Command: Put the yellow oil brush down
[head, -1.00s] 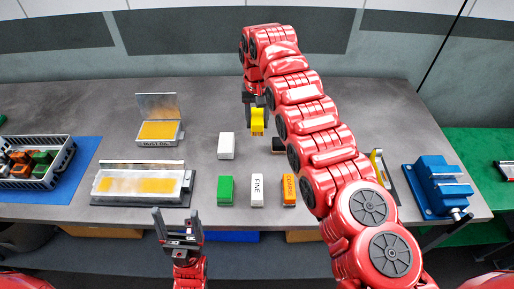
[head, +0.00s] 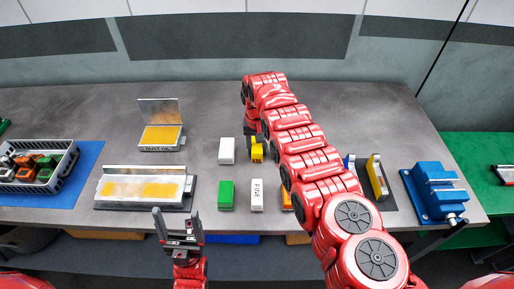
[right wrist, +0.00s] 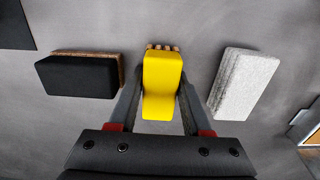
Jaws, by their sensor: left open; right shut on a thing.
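The yellow oil brush (head: 257,153) is in my right gripper (head: 252,141), low over the grey table just right of a white block (head: 227,150). In the right wrist view the yellow brush (right wrist: 162,82) sits between both fingers (right wrist: 160,112), its bristle end pointing away. Whether it touches the table I cannot tell. In that view a black brush (right wrist: 78,76) lies to its left and the white block (right wrist: 243,84) to its right, both apart from it. My left gripper (head: 178,222) is open and empty at the table's front edge.
A green block (head: 226,195), a FINE block (head: 257,195) and a partly hidden orange block (head: 287,200) stand in front. A tray with yellow pads (head: 187,202) and an open RUST OIL box (head: 161,147) are left. A blue vise (head: 434,190) is right. My right arm hides some table.

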